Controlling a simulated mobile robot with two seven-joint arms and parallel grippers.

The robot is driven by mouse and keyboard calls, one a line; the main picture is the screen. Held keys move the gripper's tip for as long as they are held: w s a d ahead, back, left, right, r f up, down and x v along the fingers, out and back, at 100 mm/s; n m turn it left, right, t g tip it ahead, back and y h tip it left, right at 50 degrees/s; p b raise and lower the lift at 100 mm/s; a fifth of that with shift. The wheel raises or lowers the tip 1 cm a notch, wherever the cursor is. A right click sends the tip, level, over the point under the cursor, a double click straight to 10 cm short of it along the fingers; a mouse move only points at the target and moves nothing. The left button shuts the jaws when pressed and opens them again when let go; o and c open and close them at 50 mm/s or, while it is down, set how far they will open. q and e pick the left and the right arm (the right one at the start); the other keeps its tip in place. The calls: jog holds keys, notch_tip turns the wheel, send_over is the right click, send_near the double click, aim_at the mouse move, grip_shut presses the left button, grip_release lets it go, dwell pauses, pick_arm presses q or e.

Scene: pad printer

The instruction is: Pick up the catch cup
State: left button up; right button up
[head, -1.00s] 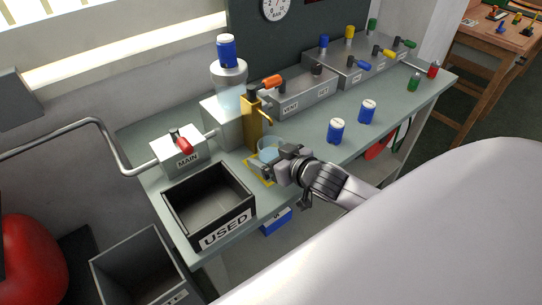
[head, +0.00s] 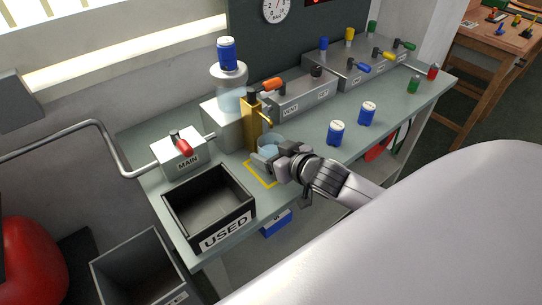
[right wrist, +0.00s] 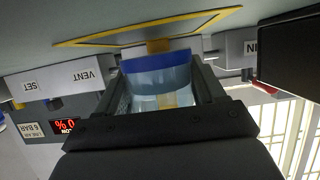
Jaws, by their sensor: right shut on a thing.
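The catch cup (head: 268,141) is a clear, pale-blue cup. In the head view it is in front of the brass-coloured post, above the yellow outlined square (head: 262,181) on the bench. My right gripper (head: 268,155) is shut on the cup and partly hides it. In the right wrist view the cup (right wrist: 160,78), with a blue band, sits between the two fingers (right wrist: 165,95), apart from the yellow outline (right wrist: 150,29). My left gripper is not in view.
A black USED bin (head: 228,239) stands at the bench's front left, beside the MAIN valve box (head: 181,161). The VENT/SET box (head: 300,97) is behind the gripper. Two blue canisters (head: 336,133) (head: 366,114) stand to the right. The bench between them and the front edge is clear.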

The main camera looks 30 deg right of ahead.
notch_tip(320, 180, up, 2)
jog(key=shift+r, duration=0.15)
jog(key=s+d+b, duration=0.1)
jog(key=s, duration=1.7)
pick_arm(q)
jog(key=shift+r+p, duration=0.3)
jog(key=shift+p, duration=0.4)
pick_arm(e)
jog(key=w+a+r+m+h, duration=0.1)
jog(key=w+a+r, duration=0.6)
jog(key=w+a, duration=0.2)
jog(key=shift+w+a+r, duration=0.2)
jog(key=shift+w+r, duration=0.05)
jog(key=shift+w, duration=0.65)
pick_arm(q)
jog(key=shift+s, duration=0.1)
